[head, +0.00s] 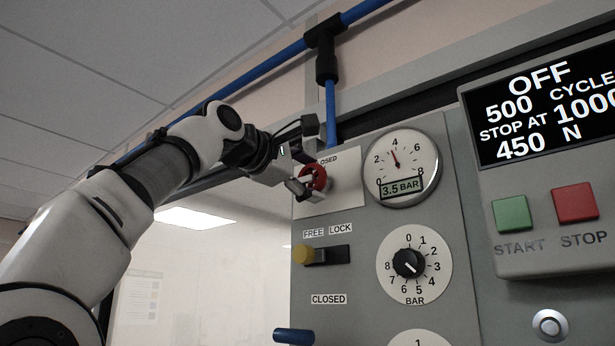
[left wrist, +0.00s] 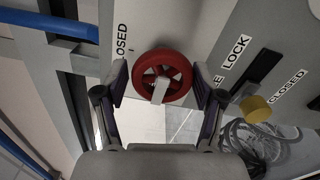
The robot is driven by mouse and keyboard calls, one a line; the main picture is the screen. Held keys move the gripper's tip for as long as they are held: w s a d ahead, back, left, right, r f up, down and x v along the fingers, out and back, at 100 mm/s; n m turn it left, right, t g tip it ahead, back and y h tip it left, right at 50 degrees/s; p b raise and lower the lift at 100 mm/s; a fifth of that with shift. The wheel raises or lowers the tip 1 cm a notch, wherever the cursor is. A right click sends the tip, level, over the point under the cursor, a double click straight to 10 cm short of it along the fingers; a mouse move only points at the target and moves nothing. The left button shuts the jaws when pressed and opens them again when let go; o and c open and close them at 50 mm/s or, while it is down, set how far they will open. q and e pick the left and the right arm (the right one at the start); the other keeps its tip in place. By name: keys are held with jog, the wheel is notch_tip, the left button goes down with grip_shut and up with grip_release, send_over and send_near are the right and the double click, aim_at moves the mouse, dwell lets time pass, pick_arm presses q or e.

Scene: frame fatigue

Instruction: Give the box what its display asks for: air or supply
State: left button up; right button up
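The display (head: 545,105) on the box reads OFF, 500 CYCLE with the end cut off, STOP AT 1000 and 450 N. A red handwheel (head: 320,179) sits on a plate at the panel's top left; its label, partly hidden, ends in "OSED". My left gripper (head: 302,180) is at the wheel. In the left wrist view, the open fingers (left wrist: 160,85) stand either side of the red wheel (left wrist: 181,72), with gaps showing. The gauge (head: 407,165) reads 3.5 BAR. The regulator knob (head: 408,263) has its white mark toward the lower right, near 4. My right gripper is out of view.
A yellow knob (head: 302,254) sits at the FREE end of its slot. A blue handle (head: 293,336) is below a CLOSED label. Green START (head: 512,213) and red STOP (head: 575,203) buttons are under the display. A blue pipe (head: 331,115) runs above the wheel.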

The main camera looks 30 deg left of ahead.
pick_arm(q)
jog(key=shift+o, duration=0.6)
jog(key=shift+w+d+f, duration=0.1)
jog(key=shift+w+d, duration=0.05)
jog(key=shift+w, duration=0.15)
jog(key=shift+s, duration=0.2)
